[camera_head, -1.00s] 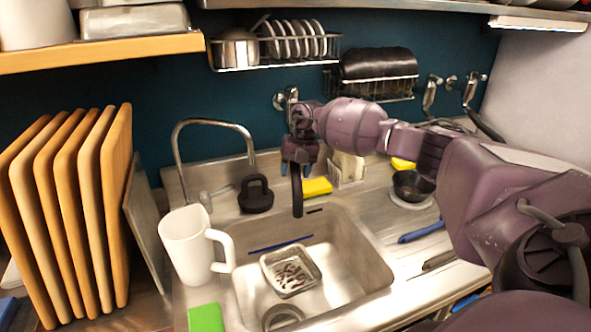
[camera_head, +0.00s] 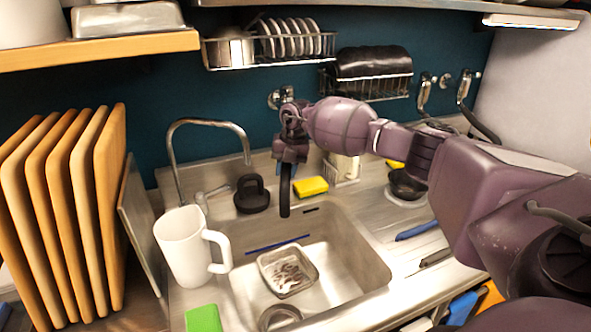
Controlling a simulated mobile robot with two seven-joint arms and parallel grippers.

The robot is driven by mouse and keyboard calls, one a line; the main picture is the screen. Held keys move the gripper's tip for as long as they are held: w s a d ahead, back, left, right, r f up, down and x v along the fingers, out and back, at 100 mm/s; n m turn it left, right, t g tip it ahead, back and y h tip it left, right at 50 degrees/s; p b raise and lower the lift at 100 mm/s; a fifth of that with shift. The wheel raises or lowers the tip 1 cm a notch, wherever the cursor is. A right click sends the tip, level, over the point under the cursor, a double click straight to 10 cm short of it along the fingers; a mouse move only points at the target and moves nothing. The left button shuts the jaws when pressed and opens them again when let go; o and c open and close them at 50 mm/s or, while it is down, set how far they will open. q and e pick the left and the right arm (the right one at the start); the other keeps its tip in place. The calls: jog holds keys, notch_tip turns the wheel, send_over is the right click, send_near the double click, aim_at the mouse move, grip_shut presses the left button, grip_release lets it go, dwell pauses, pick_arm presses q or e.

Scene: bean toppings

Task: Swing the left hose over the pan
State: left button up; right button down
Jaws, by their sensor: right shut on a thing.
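My right gripper (camera_head: 289,150) points down near the back of the sink, shut on the black hose. The hose (camera_head: 285,195) hangs almost upright below the gripper, its lower end in front of the sink's back wall in the picture. The small square metal pan (camera_head: 266,279) lies inside the sink with dark and pale bits in it. In the picture the hose end is above the pan and apart from it. The gripper hides the hose's upper part. My left gripper is not in view.
A white mug (camera_head: 183,247) stands at the sink's left edge, with a black-handled stopper (camera_head: 252,194) behind. A curved tap (camera_head: 175,155) rises at the back left. A yellow sponge (camera_head: 311,187) and a small dark bowl (camera_head: 404,185) lie behind and right of the sink.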

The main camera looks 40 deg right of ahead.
jog(key=c, duration=0.9)
grip_release()
jog(key=shift+c, duration=0.2)
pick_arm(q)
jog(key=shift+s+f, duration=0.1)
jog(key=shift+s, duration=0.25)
pick_arm(e)
jog(key=shift+o, duration=0.6)
jog(key=shift+r, duration=0.1)
jog(key=r, duration=0.4)
jog(key=d+r, duration=0.1)
jog(key=r, duration=0.1)
jog(key=shift+s+b, duration=0.35)
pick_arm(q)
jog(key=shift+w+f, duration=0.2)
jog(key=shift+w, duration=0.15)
pick_arm(e)
jog(key=shift+d+r, duration=0.1)
jog(key=shift+r, duration=0.5)
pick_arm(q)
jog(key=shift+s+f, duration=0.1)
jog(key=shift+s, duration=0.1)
pick_arm(e)
jog(key=shift+s, duration=0.1)
